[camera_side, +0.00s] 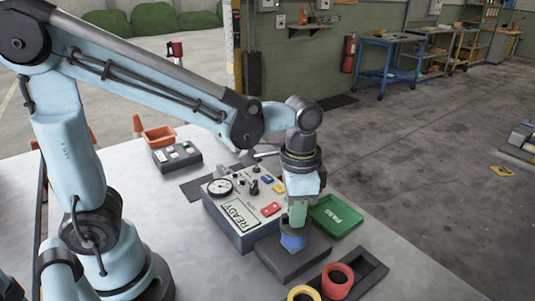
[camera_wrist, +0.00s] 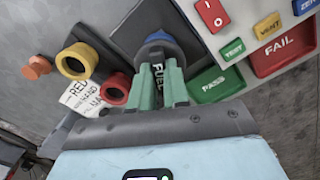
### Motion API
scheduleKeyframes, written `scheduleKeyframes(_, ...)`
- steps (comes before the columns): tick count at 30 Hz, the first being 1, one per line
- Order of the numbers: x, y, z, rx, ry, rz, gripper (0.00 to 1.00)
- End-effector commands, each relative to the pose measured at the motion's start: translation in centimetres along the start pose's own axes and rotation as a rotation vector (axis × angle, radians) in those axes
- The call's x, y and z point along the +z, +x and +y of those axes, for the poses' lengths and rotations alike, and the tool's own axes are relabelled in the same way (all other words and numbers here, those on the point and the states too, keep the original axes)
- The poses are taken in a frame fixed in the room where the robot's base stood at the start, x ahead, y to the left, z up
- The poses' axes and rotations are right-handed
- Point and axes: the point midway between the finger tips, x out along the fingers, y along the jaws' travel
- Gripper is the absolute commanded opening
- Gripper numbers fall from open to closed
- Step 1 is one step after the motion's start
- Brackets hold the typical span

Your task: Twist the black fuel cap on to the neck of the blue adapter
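The blue adapter (camera_side: 293,241) stands upright on a dark base block, directly below my gripper (camera_side: 297,222). In the wrist view the adapter (camera_wrist: 160,38) shows as a blue rim beyond the green fingertips (camera_wrist: 158,68). The black fuel cap (camera_wrist: 157,52) is a dark round shape at the fingertips, against the adapter's top. My fingers appear closed on its sides with the cap's width between them. Whether its thread is engaged is hidden. White lettering reading FUEL shows between the fingers.
A yellow ring (camera_side: 304,293) and a red ring (camera_side: 338,279) sit in a dark tray at the front right. The READY tester box (camera_side: 240,222) stands close behind the adapter. A green PASS tray (camera_side: 335,216) and a red FAIL tray (camera_wrist: 284,50) are nearby.

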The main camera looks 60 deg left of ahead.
Motion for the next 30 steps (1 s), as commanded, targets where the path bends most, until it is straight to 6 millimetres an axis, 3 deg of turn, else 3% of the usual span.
scheduleKeyframes(1,-0.1,0.1,0.1,0.001,-0.007,0.003,0.23)
scheduleKeyframes(6,0.0,0.0,0.0,0.001,-0.01,0.001,0.45)
scheduleKeyframes(17,0.0,-0.4,0.0,0.001,-0.012,0.0,0.45)
scheduleKeyframes(30,0.0,-6.2,0.0,0.001,-0.012,0.0,0.45)
